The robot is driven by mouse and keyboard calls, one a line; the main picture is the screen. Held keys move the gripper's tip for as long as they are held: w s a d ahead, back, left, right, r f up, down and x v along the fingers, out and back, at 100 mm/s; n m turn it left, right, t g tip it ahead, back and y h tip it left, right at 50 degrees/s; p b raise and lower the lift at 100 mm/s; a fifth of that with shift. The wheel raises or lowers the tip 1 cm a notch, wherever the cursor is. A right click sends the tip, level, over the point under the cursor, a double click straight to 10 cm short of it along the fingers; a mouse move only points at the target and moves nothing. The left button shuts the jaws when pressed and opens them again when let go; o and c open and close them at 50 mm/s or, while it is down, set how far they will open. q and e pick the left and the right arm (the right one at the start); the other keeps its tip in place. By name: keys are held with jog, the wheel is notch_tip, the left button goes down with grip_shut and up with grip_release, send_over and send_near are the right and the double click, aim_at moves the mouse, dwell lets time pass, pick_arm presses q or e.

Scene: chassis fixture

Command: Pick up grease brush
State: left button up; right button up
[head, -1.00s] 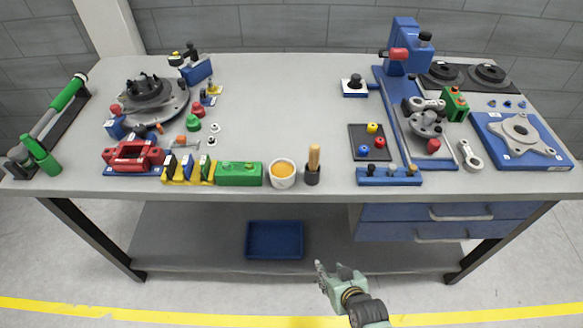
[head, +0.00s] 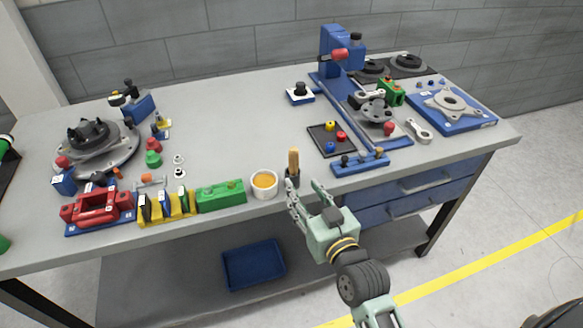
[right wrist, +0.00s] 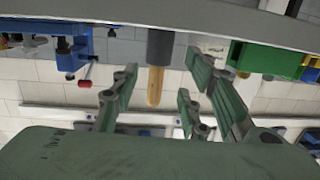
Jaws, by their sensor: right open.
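The grease brush (head: 293,163) stands upright near the table's front edge, its wooden handle up and its lower end in a dark cylindrical holder (head: 292,181). My right gripper (head: 303,187) is open and empty at the front edge, just in front of and slightly right of the brush. In the right wrist view, which looks upside down, the brush handle (right wrist: 155,86) lies between the spread fingers (right wrist: 160,92), with no finger seen closed on it. The brush's bristles are hidden. My left gripper is not in view.
A white cup of yellow-orange grease (head: 264,185) stands just left of the brush, beside a green block (head: 221,195). A blue fixture bar (head: 360,163) and a black tray with coloured pieces (head: 325,146) are to the right. The table centre (head: 235,125) is clear.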

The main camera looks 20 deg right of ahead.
aim_at(295, 161)
jog(key=shift+t+h, duration=0.3)
jog(key=shift+t, duration=0.3)
jog(key=w+r, duration=0.1)
jog(key=w, duration=0.1)
jog(key=w+r+p, duration=0.1)
jog(key=w+r, duration=0.2)
jog(key=w, duration=0.1)
jog(key=shift+w+a+r, duration=0.15)
jog(key=shift+w+a, duration=0.05)
jog(key=shift+w, duration=0.7)
grip_shut()
